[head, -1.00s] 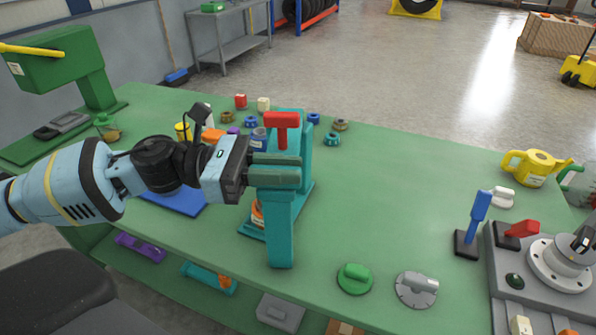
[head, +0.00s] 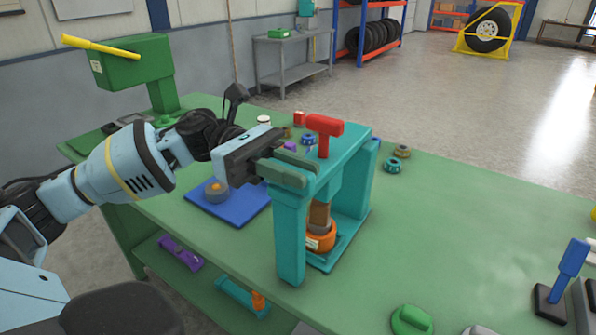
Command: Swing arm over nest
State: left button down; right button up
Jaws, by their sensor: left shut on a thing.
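A teal fixture stands on the green bench, with a top arm (head: 352,146), a front leg (head: 291,240) and a rear post (head: 358,182). A red T-handle (head: 323,127) rises from its top. An orange round part with a brown cylinder, which looks like the nest (head: 321,237), sits on the teal base below the arm. My left gripper (head: 300,171) is shut on the front end of the teal arm, its fingers lying along it. Whether the arm is exactly centred over the nest, I cannot tell. My right gripper is not in view.
A blue mat (head: 246,207) with a grey round part lies left of the fixture. A green machine (head: 135,62) stands at the back left. Small knobs (head: 392,165) lie behind the fixture. A green knob (head: 411,320) and a blue lever (head: 571,258) are at the front right. The bench's right middle is clear.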

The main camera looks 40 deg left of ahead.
pick_arm(q)
jog(key=c, duration=1.3)
grip_release()
jog(key=shift+a, duration=0.15)
jog(key=shift+a, duration=0.25)
jog(key=a, duration=0.2)
jog(key=a+b, duration=0.1)
jog(key=a, duration=0.2)
jog(key=a+b, duration=0.1)
jog(key=a, duration=0.1)
jog(key=shift+s+a, duration=0.15)
jog(key=shift+s, duration=0.15)
